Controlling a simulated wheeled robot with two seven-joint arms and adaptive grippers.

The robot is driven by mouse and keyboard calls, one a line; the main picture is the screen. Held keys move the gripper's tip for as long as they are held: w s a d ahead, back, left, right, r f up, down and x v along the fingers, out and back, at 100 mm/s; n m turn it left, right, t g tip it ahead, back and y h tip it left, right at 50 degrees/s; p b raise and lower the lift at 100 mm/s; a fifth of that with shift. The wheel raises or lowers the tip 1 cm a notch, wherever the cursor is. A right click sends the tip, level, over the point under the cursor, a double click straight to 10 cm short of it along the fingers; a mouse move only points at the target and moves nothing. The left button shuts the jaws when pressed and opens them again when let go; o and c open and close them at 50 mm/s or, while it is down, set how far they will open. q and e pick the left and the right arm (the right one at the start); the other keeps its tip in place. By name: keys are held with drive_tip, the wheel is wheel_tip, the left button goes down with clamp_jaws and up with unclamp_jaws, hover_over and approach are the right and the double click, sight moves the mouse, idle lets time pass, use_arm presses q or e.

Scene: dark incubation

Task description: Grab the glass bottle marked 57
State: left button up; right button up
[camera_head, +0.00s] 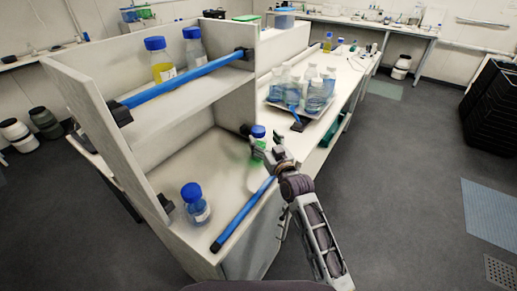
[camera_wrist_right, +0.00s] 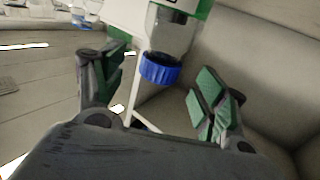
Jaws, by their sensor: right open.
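A glass bottle with a blue cap (camera_head: 258,131) stands at the right end of the lower shelf, its body partly hidden by my right gripper (camera_head: 264,149). Another blue-capped bottle (camera_head: 195,205) stands at the front left of that shelf. A yellow-filled bottle (camera_head: 163,68) and a further blue-capped bottle (camera_head: 194,48) stand on the upper shelf. No number is legible. My left gripper is out of view.
Blue bars run along the front of the upper shelf (camera_head: 185,80) and lower shelf (camera_head: 243,215). A side panel (camera_head: 95,115) closes the shelf's left end. Behind, a tray of flasks (camera_head: 298,108) sits on the bench.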

sight(261, 136)
drive_tip(key=shift+w, duration=0.1)
drive_tip(key=shift+p+x, duration=0.55)
drive_tip(key=shift+x, duration=1.95)
drive_tip(key=shift+a+f, duration=0.1)
clamp_jaws()
